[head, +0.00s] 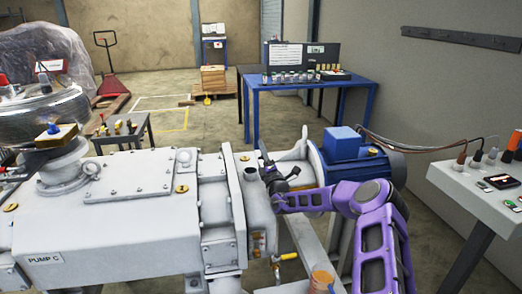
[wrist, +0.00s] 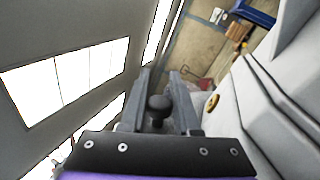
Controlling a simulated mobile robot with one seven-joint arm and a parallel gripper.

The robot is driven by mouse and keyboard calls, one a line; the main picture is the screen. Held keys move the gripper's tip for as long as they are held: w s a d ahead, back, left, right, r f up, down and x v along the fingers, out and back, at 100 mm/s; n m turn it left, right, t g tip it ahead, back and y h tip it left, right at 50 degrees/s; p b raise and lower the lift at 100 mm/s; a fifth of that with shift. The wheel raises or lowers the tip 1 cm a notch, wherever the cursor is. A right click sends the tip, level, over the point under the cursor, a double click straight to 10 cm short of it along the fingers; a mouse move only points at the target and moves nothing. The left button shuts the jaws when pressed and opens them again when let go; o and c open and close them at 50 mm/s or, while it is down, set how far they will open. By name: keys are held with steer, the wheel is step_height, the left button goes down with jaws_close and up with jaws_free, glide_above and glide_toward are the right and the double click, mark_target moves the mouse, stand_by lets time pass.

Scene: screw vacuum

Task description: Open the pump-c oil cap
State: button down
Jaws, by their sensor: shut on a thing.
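Pump C is the large pale grey machine (head: 130,215) across the left and middle of the head view, with a "PUMP C" label (head: 45,259). My gripper (head: 267,165) is beside the upright grey neck (head: 252,195) at the pump's right end. The neck's top looks dark and round; I cannot tell whether it is an open hole. In the wrist view, my gripper (wrist: 162,85) is shut on a black knobbed cap (wrist: 159,105), held between the fingers. The fingers partly hide the cap, and its contact with the pump is not visible.
A blue motor (head: 345,155) stands just right of my gripper. A brass plug (wrist: 212,103) is close by in the wrist view. A control panel (head: 490,190) with cables is at right. A blue bench (head: 300,86) with small bottles stands behind. Open floor lies beyond the pump.

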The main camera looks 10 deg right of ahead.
stand_by(0.4)
steer(key=c, duration=0.6)
jaws_free()
steer(key=shift+c, duration=0.2)
steer(key=p+v, duration=0.2)
steer(key=v, duration=1.5)
steer(key=shift+s, duration=0.2)
steer(key=shift+a, duration=0.1)
